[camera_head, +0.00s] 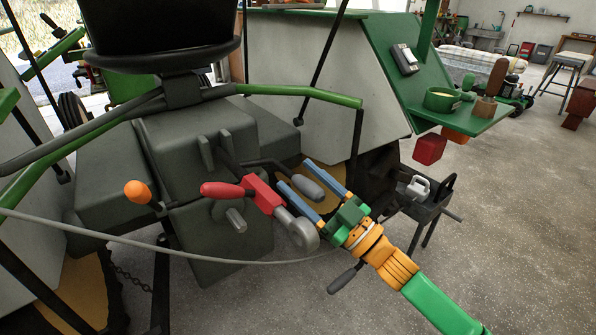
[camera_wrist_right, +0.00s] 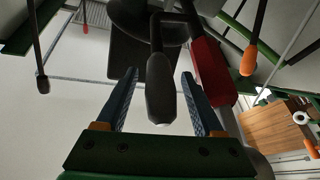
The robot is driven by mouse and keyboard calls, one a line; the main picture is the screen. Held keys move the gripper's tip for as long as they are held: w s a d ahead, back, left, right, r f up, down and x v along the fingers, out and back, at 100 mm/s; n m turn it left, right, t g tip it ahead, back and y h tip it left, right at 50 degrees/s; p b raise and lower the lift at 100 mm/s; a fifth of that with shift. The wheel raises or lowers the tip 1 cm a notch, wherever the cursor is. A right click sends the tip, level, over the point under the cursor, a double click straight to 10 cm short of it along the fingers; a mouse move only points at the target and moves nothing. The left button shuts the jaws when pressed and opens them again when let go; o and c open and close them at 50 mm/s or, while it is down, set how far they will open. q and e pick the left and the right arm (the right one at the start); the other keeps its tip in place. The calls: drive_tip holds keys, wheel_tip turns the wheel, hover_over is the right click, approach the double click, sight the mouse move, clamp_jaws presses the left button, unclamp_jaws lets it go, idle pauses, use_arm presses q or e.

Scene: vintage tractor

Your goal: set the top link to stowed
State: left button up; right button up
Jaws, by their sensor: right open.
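A red and grey link, which looks like the top link (camera_head: 262,196), shows behind the tractor seat. It has a rounded red grip at its left and a grey ring end at its lower right. My right gripper (camera_head: 295,175) is open, with its blue fingers just right of the red part. A dark grey handle (camera_head: 310,189) on a bent rod lies between the fingers. In the right wrist view the handle (camera_wrist_right: 160,90) hangs between the open fingers with gaps at both sides. The red part (camera_wrist_right: 208,72) is there beyond the right finger. My left gripper is not in view.
An orange-knobbed lever (camera_head: 137,192) stands left of the link. A cable (camera_head: 150,243) crosses below it. The black seat (camera_head: 160,50) and green rails are above. A green fender (camera_head: 400,60) carries small items, and a dark tray (camera_head: 425,200) stands near my right forearm.

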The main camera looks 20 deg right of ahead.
drive_tip(key=shift+w+a+r, duration=0.2)
drive_tip(key=shift+w+a, duration=0.1)
drive_tip(key=shift+w, duration=0.15)
clamp_jaws()
idle(1.1)
